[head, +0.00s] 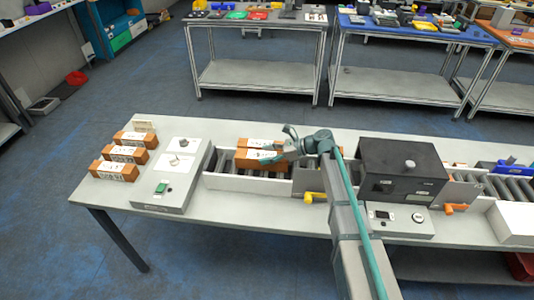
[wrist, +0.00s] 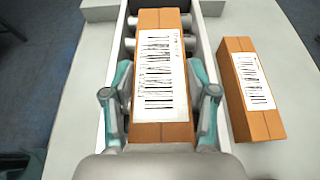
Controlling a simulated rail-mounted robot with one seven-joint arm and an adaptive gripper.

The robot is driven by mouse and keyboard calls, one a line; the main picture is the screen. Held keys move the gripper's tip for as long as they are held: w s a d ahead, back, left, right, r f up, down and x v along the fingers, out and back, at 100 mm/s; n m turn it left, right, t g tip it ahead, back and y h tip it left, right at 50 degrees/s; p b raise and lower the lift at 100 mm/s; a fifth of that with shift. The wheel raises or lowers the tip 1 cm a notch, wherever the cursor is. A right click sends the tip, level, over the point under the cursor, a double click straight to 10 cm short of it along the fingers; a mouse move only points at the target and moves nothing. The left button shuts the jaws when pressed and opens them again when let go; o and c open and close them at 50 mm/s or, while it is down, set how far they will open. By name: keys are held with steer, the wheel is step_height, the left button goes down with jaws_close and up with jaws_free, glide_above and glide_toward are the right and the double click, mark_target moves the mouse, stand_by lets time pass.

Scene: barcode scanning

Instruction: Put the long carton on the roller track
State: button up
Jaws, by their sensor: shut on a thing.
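The long carton (wrist: 162,140) is orange-brown with a white barcode label on top. In the head view the carton (head: 247,155) shows inside the track (head: 245,182), partly hidden by my gripper (head: 272,157) and the near wall.
Another labelled carton (wrist: 250,88) lies outside the track, beside its wall; in the head view it is behind the track (head: 258,143). Three cartons (head: 125,153) lie at the table's left end. A grey flat device (head: 175,180) and a dark box machine (head: 403,168) flank the track.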

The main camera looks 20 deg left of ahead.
steer(key=shift+f, duration=0.25)
steer(key=o, duration=1.6)
steer(key=shift+f, duration=0.1)
steer(key=b+v, duration=0.4)
steer(key=v, duration=0.8)
